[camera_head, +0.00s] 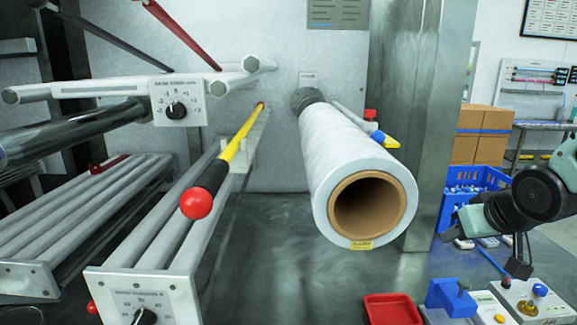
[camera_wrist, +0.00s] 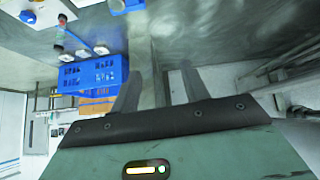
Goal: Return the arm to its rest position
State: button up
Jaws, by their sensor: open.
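My arm (camera_head: 535,195) reaches in from the right edge in the head view, above the bench with the small devices. My gripper (camera_head: 447,230) is at its left end, in front of the blue crate and right of the film roll. In the wrist view my gripper (camera_wrist: 160,80) shows its fingers apart, with nothing held between them. The fingertips are too small in the head view to make out clearly.
A large film roll (camera_head: 352,150) juts forward at centre. A yellow lever with a red knob (camera_head: 196,203) stands left of it. A blue crate (camera_head: 463,190) and a red tray (camera_head: 392,309) are near my arm. The blue crate also shows in the wrist view (camera_wrist: 92,74).

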jog(key=s+a+f+g, duration=0.1)
jog(key=s+f+g, duration=0.2)
jog(key=s, duration=0.3)
jog(key=s+a+f+g, duration=0.1)
jog(key=s+f+g, duration=0.2)
jog(key=s, duration=0.3)
jog(key=s+a+r+n+g, duration=0.1)
jog(key=s+a+n, duration=0.2)
jog(key=s+a, duration=0.3)
jog(key=s+a+r+n+g, duration=0.1)
jog(key=s+a+n, duration=0.3)
jog(key=a, duration=0.7)
jog(key=shift+s+a+r+y, duration=0.3)
jog(key=shift+s+a+y, duration=0.1)
jog(key=shift+s, duration=0.85)
